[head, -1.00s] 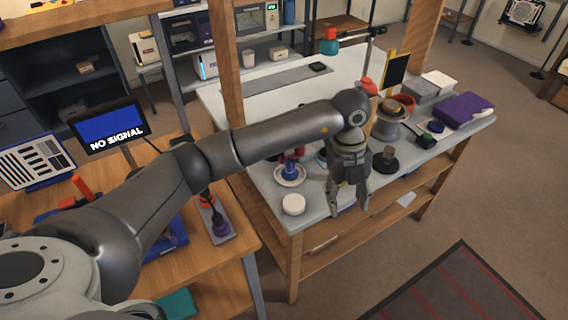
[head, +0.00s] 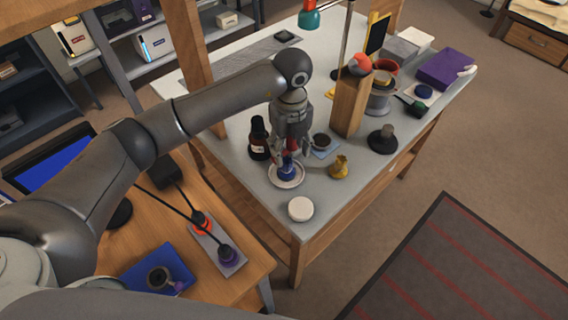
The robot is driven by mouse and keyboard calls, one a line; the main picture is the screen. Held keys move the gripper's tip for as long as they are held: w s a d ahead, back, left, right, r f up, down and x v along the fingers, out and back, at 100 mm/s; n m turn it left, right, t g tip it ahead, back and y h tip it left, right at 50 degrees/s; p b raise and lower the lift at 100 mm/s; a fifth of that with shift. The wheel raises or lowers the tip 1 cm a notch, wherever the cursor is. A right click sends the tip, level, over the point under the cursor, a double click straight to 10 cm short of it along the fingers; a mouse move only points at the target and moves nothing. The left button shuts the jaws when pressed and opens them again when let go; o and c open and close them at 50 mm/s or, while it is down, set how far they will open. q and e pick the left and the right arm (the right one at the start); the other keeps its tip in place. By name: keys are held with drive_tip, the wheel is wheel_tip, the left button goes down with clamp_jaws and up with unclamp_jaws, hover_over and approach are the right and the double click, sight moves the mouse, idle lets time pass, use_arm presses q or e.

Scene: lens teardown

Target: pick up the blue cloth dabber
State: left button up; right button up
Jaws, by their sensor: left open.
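The blue cloth dabber (head: 288,171) stands on a white saucer (head: 287,182) near the front left part of the grey-topped bench. My left gripper (head: 291,157) points down over the dabber. Its fingers are open, with the dabber's upper part between or just behind them. The fingers hide part of the dabber, and I cannot tell whether they touch it. A bit of red shows between the fingers. My right gripper is not in view.
A dark bottle (head: 258,139) stands close left of the gripper. A dark cup (head: 321,141) and a yellow piece (head: 339,167) are to the right. A white round lid (head: 300,208) lies in front. A wooden block (head: 350,103) stands farther right.

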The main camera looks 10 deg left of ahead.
sight(287, 162)
use_arm(q)
drive_tip(key=shift+a+f, duration=0.1)
drive_tip(key=shift+f, duration=0.85)
drive_tip(key=shift+a+f, duration=0.1)
drive_tip(key=shift+f, duration=0.2)
drive_tip(key=f+p, duration=0.1)
drive_tip(key=f, duration=0.2)
drive_tip(key=shift+s+f+p, duration=0.2)
drive_tip(key=shift+f+p, duration=0.1)
drive_tip(key=shift+p, duration=0.05)
drive_tip(key=shift+f, duration=0.55)
drive_tip(key=shift+w, duration=0.1)
drive_tip(key=c, duration=0.9)
drive_tip(key=shift+c, duration=0.2)
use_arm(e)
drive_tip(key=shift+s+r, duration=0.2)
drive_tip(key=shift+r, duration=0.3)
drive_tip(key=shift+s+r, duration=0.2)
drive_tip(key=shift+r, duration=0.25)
